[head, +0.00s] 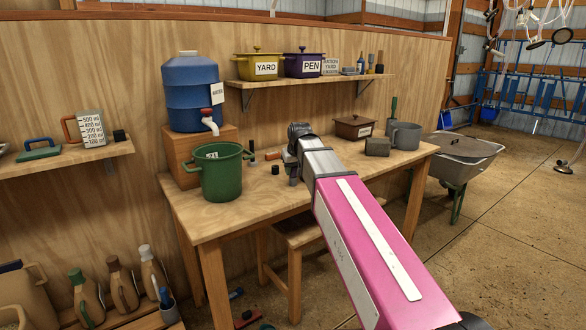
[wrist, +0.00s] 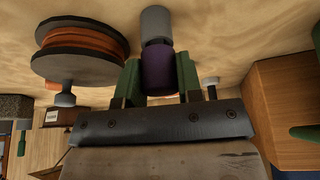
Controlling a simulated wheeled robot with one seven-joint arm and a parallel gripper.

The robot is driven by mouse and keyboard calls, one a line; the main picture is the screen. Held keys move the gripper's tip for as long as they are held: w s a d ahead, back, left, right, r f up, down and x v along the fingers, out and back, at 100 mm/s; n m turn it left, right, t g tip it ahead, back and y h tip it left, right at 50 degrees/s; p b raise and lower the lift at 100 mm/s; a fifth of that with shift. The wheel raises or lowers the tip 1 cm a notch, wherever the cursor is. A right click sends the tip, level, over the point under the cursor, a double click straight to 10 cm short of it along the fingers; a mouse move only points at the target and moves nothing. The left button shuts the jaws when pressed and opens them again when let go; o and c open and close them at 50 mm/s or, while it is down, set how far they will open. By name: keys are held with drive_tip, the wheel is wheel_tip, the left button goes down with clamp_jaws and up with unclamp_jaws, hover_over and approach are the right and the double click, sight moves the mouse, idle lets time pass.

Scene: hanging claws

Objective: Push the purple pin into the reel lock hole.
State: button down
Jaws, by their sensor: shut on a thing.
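In the wrist view my gripper (wrist: 158,72) is shut on the purple pin (wrist: 158,68), with a green finger on each side. A grey cylinder (wrist: 155,22) lies in line with the pin's far end; I cannot tell whether it is part of the pin or a separate piece. The reel (wrist: 82,52), orange winding between dark discs, is left of the pin and apart from it. A grey knob (wrist: 65,98) is at its near side. I cannot make out the lock hole. In the head view my gripper (head: 297,155) is over the table, and the pin is hidden.
A blue water barrel (head: 190,92) stands behind the bucket. A shelf (head: 300,78) hangs above.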

drive_tip(key=shift+f, duration=0.3)
drive_tip(key=c, duration=0.7)
unclamp_jaws()
